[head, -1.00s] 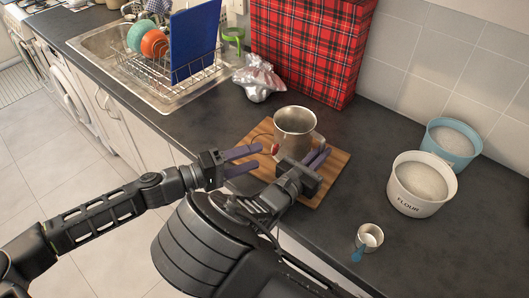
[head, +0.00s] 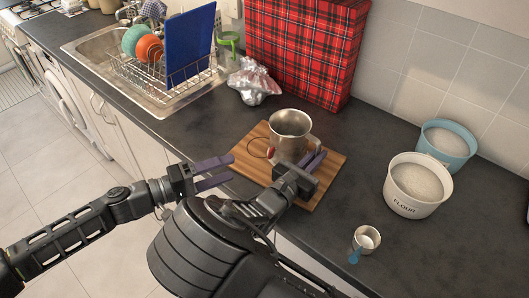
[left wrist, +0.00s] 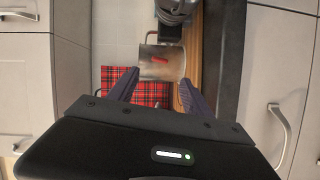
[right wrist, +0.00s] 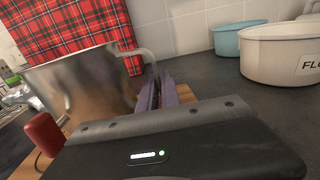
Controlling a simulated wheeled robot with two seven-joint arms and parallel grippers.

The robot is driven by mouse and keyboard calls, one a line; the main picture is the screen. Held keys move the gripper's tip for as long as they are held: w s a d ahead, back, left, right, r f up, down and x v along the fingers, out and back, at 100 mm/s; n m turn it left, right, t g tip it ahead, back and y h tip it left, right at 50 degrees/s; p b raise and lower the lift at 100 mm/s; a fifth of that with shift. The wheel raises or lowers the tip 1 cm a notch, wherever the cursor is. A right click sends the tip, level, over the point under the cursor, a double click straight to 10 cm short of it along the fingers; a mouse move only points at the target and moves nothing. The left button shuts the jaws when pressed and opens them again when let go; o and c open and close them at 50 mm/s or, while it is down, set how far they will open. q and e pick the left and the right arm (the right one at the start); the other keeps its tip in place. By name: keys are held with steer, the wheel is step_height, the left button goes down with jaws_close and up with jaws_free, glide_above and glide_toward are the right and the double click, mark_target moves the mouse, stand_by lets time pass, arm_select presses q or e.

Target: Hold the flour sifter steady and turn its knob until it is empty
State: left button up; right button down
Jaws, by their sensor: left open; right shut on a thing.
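The metal flour sifter (head: 290,124) stands on a wooden board (head: 326,180). It also shows in the left wrist view (left wrist: 161,70) and the right wrist view (right wrist: 85,85). Its red knob (right wrist: 44,134) is on the side; in the left wrist view the knob (left wrist: 160,60) lies ahead between my fingers, apart from them. My right gripper (head: 312,162) is shut on the sifter's handle (right wrist: 146,56) at the near right side. My left gripper (head: 222,172) is open and empty, left of the board and short of the knob. The sifter's inside bottom is hidden.
A white FLOUR tub (head: 408,203) and a blue tub (head: 446,158), both filled with white stuff, stand at right. A small metal cup (head: 367,238) with a blue handle is nearer. A red tartan box (head: 304,50), foil bag (head: 253,82) and dish rack (head: 165,75) stand behind.

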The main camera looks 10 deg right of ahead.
stand_by(0.3)
arm_select(q)
steer(key=shift+d, duration=0.2)
steer(key=c, duration=0.3)
steer(key=shift+s+d+m+g, duration=0.15)
steer(key=shift+d+m+g, duration=0.2)
steer(key=shift+m, duration=0.15)
steer(key=shift+c, duration=0.8)
steer(key=d+m+g, duration=0.1)
steer(key=d+m+g+y, duration=0.1)
steer(key=d+m, duration=0.1)
steer(key=s+d+m+g+y, duration=0.1)
steer(key=shift+d+f+m, duration=0.2)
steer(key=shift+f+m, duration=0.1)
steer(key=shift+m, duration=0.1)
steer(key=c, duration=0.4)
steer(key=d+m+y, duration=0.1)
steer(key=m, duration=0.1)
steer(key=d+r+m+g+y, duration=0.1)
steer(key=d+y, duration=0.1)
steer(key=shift+s+m, duration=0.1)
steer(key=shift+m, duration=0.3)
step_height(320, 180, up, 11)
steer(key=d+m+t+y, duration=0.2)
steer(key=t+y, duration=0.2)
steer(key=y, duration=0.5)
steer(key=shift+w+r, duration=0.15)
steer(key=shift+w, duration=0.2)
